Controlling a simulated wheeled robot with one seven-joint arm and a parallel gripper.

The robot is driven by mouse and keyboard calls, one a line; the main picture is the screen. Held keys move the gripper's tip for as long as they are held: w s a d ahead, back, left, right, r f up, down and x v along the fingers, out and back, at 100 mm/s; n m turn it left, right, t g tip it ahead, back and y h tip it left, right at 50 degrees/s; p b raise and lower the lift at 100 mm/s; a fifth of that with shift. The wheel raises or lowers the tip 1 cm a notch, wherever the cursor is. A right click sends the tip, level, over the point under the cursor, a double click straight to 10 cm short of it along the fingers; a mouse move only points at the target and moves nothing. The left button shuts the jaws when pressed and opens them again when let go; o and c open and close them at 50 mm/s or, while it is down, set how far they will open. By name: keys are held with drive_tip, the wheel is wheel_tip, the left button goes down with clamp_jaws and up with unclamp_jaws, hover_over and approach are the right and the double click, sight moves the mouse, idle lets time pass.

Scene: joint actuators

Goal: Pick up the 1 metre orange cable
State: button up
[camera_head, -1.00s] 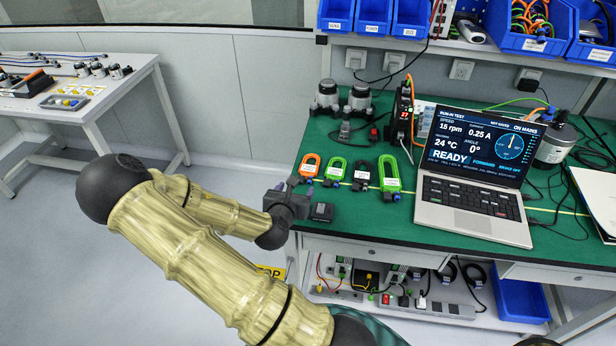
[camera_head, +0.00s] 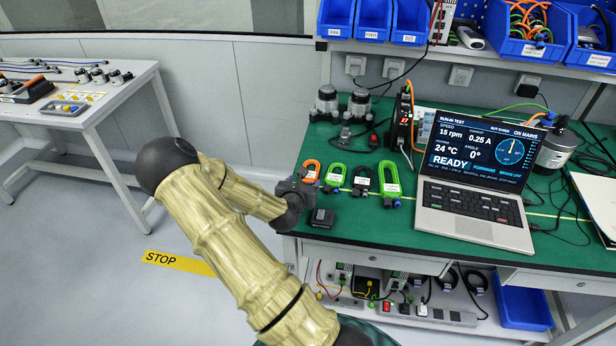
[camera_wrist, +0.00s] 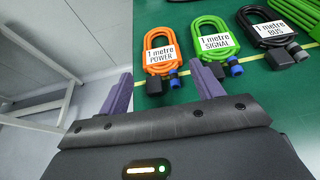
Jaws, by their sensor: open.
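The orange cable (camera_wrist: 159,54) is a coiled loop with a white "1 metre POWER" label, lying on the green bench top. In the head view the orange cable (camera_head: 311,167) is at the left end of the cable row, partly behind my gripper. My gripper (camera_wrist: 164,82) is open and empty in the wrist view. Its two purple fingers are spread, one left and one right of the cable's dark plug ends, which lie just ahead of them. In the head view my gripper (camera_head: 300,187) is at the bench's left edge; its fingertips are hard to see.
A green "SIGNAL" cable (camera_wrist: 213,44) lies close on the right, then a black "BUS" cable (camera_wrist: 267,29) and another green cable (camera_head: 390,184). A small black box (camera_head: 322,218) sits near the front edge. A laptop (camera_head: 474,190) stands further right.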

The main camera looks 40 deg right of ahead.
sight(307, 179)
drive_tip(key=shift+x, duration=2.6)
drive_tip(key=shift+r, duration=0.1)
drive_tip(key=c, duration=0.8)
drive_tip(key=shift+r, duration=0.15)
wheel_tip(307, 179, up, 10)
drive_tip(key=p, duration=0.1)
